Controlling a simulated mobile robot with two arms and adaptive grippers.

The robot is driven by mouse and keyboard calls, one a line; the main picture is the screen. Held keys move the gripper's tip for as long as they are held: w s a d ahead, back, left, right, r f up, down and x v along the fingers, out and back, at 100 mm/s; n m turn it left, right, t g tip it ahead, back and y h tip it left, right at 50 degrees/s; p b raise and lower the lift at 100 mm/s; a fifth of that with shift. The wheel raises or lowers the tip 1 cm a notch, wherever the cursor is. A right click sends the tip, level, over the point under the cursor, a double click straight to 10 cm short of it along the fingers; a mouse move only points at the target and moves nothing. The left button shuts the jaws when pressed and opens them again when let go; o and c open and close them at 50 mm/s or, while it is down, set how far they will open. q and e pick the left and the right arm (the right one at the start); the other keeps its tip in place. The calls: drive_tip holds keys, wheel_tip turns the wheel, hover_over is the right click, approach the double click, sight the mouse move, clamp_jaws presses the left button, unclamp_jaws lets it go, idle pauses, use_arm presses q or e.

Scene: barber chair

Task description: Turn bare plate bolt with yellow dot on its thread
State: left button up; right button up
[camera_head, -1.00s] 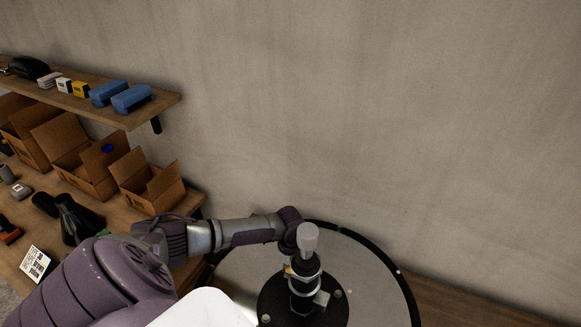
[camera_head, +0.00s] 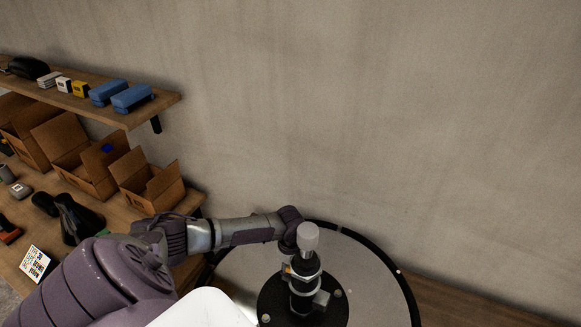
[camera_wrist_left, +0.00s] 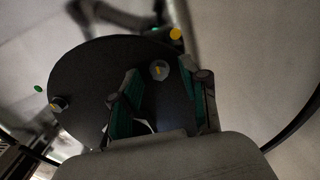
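A round black plate (camera_wrist_left: 85,75) fills the middle of the left wrist view; it also shows in the head view (camera_head: 276,299). A grey bolt (camera_wrist_left: 158,70) with a small yellow mark stands on it near the plate's right edge in the wrist view. My left gripper (camera_wrist_left: 160,73) is open, its green-padded fingers on either side of the bolt in the picture; I cannot tell whether they touch it. A second bolt (camera_wrist_left: 59,104) sits at the plate's left edge. In the head view my left arm points down over the plate, its fingertips hidden. My right gripper is not in view.
The plate lies on a larger grey disc (camera_head: 376,285) with a black rim, close to a bare wall. A workbench (camera_head: 118,214) with cardboard boxes (camera_head: 150,185) and a shelf (camera_head: 140,114) stand on the left. A yellow disc (camera_wrist_left: 176,34) shows beyond the plate's edge.

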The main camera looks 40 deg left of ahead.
sight(291, 271)
use_arm(q)
wheel_tip(291, 271, up, 12)
idle(0.6)
idle(0.5)
